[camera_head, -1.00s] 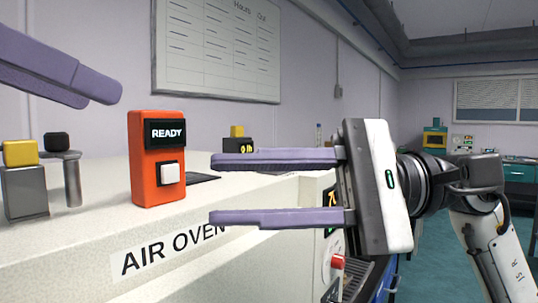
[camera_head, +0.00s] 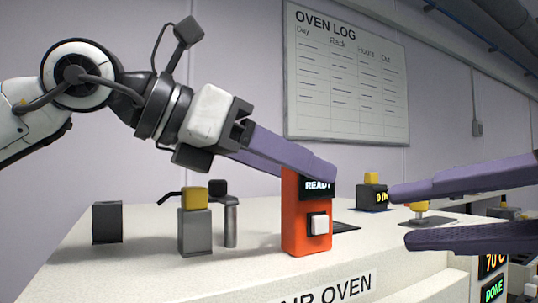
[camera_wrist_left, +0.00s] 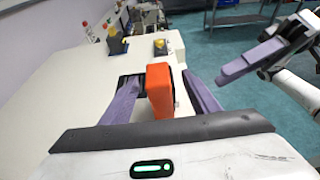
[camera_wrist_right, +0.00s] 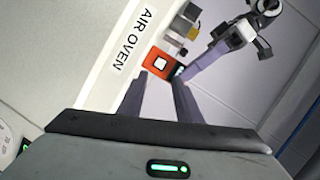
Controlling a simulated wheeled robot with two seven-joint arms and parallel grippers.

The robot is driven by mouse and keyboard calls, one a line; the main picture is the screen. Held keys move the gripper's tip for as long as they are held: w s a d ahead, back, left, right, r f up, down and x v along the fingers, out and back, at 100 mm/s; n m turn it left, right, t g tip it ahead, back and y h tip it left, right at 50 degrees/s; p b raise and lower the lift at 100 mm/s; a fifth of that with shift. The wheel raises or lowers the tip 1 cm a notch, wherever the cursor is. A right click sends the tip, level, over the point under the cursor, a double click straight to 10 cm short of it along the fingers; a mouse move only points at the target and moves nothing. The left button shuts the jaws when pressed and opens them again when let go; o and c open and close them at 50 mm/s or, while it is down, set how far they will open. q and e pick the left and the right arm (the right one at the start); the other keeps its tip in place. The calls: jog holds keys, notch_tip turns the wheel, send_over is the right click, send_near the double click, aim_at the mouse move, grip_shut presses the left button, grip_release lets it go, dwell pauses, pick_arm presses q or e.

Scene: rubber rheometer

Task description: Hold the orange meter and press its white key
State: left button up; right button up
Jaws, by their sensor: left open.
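The orange meter (camera_head: 292,232) stands upright on the air oven's top; its dark display reads READY and its white key (camera_head: 320,225) faces front. My left gripper (camera_head: 310,165) is open at the meter's upper end, its near finger overlapping the top in the head view. In the left wrist view the meter (camera_wrist_left: 160,92) stands between the two spread fingers, with a gap to the right one. My right gripper (camera_head: 400,215) is open and empty, to the right of the meter and apart from it. In the right wrist view the white key (camera_wrist_right: 159,65) shows beyond its fingertips.
The air oven's top (camera_head: 120,270) carries a grey block with a yellow cap (camera_head: 194,220), a dark grey block (camera_head: 107,222) and a metal cylinder (camera_head: 231,222) left of the meter. A small black device (camera_head: 371,195) stands behind right. An oven log board (camera_head: 345,80) hangs behind.

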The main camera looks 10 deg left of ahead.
pick_arm(q)
jog(key=shift+x, duration=1.4)
jog(key=shift+c, duration=0.3)
jog(key=c, duration=1.1)
jog(key=shift+c, duration=0.3)
pick_arm(e)
grip_shut()
